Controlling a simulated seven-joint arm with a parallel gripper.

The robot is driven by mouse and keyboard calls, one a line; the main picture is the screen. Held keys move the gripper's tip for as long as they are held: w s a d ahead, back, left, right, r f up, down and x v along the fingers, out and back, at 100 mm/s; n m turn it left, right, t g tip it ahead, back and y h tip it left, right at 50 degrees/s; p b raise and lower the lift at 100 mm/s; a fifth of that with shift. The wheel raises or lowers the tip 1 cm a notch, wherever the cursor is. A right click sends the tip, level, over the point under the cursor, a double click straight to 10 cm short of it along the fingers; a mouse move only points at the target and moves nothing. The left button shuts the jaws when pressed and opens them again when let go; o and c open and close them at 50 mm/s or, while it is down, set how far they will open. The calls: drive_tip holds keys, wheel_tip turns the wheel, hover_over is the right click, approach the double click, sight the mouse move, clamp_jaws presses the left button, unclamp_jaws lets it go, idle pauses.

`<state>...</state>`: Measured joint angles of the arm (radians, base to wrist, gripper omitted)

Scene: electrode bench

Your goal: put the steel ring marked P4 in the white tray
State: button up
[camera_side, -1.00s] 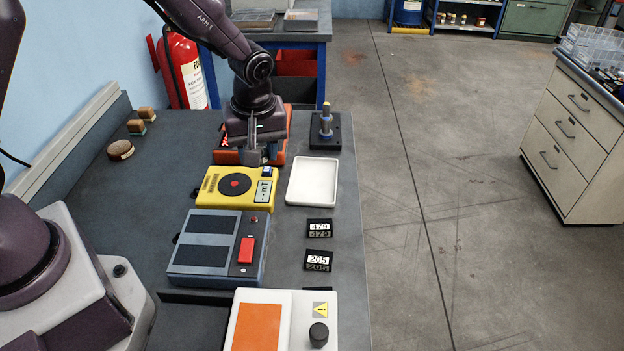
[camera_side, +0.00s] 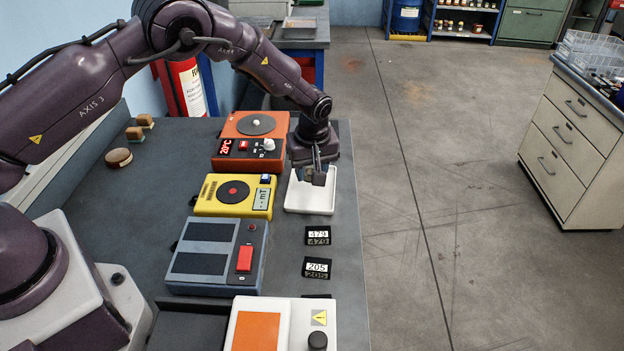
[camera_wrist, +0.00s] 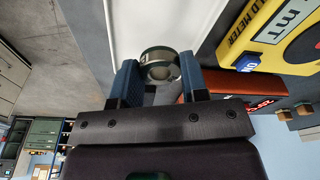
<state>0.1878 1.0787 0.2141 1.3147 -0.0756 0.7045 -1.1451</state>
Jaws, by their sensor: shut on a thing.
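My gripper (camera_side: 318,181) is over the white tray (camera_side: 303,203) in the side view, and the ring cannot be made out there. In the wrist view my gripper (camera_wrist: 160,76) has its two blue fingers shut on a steel ring (camera_wrist: 159,55), one finger on each side. The ring's hole shows, but no P4 mark is legible. Part of the white tray (camera_wrist: 140,22) lies beyond the ring, below the fingers. The gripper hides the far part of the tray in the side view. How high the ring is above the tray floor is hard to tell.
A yellow field meter (camera_side: 234,196) stands left of the tray. An orange hotplate (camera_side: 250,136) is behind it, and a grey two-pad device (camera_side: 218,252) in front. Cards 479 (camera_side: 318,235) and 205 (camera_side: 317,267) stand in front of the tray. The bench edge is close on the right.

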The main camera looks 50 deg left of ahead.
sight(312, 189)
drive_tip(key=shift+w+f, duration=0.2)
drive_tip(key=shift+f, duration=1.55)
drive_tip(key=shift+f, duration=0.2)
drive_tip(key=o, duration=1)
drive_tip(key=shift+r, duration=0.1)
